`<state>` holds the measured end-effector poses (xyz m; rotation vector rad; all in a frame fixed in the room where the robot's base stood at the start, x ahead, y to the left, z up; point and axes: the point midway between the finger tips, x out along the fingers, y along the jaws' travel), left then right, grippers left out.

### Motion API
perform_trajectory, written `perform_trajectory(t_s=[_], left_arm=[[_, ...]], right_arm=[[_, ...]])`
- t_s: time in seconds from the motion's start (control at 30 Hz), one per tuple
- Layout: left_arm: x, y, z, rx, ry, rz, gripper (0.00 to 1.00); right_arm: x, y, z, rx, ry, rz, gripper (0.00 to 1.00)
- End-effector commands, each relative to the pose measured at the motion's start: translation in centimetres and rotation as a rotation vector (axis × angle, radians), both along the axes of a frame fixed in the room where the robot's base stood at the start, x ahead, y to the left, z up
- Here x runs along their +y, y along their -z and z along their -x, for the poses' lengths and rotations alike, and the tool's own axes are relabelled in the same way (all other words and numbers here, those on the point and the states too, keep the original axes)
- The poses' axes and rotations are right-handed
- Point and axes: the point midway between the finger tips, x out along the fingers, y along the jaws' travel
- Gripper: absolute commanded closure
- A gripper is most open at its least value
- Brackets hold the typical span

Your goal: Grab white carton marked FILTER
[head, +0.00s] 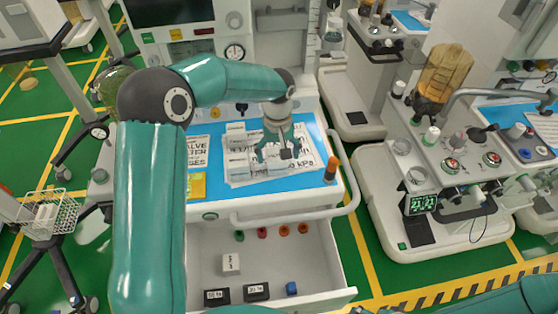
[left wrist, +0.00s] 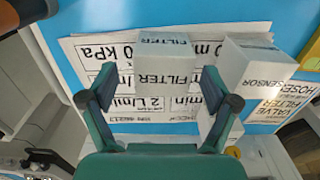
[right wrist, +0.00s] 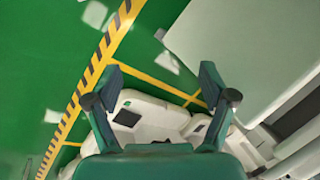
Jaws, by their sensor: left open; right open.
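The white carton marked FILTER (left wrist: 165,72) stands on printed sheets on the cart top in the left wrist view. Its marked side and top face the camera. My left gripper (left wrist: 158,92) is open, with one finger on each side of the carton's near part; I cannot tell whether they touch it. In the head view, my left gripper (head: 280,150) is over the sheets and hides much of the carton. My right gripper (right wrist: 158,90) is open and empty above the green floor in the right wrist view.
A blue mat (head: 310,181) lies under the sheets. Below, an open drawer (head: 318,270) holds several small items.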

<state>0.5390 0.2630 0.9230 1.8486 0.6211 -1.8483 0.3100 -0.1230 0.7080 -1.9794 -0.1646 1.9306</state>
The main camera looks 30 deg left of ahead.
Motion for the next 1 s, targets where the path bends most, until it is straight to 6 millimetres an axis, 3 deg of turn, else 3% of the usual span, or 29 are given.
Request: perform_trajectory(t_s=[0.2,0.5,0.9,1.0], left_arm=[[0.2,2.9,0.0,0.003,0.001,0.0,0.12],[0.2,3.6,0.0,0.001,0.0,-0.001,0.12],[0.2,3.5,0.0,0.001,0.001,-0.001,0.78],[0.2,3.5,-0.1,0.001,0.001,-0.001,0.78]], right_arm=[[0.0,-1.1,0.0,0.0,0.0,0.0,0.17],[0.0,-1.1,0.0,0.0,0.0,0.0,0.17],[0.0,-1.1,0.0,0.0,0.0,0.0,0.17],[0.0,-1.1,0.0,0.0,0.0,0.0,0.17]])
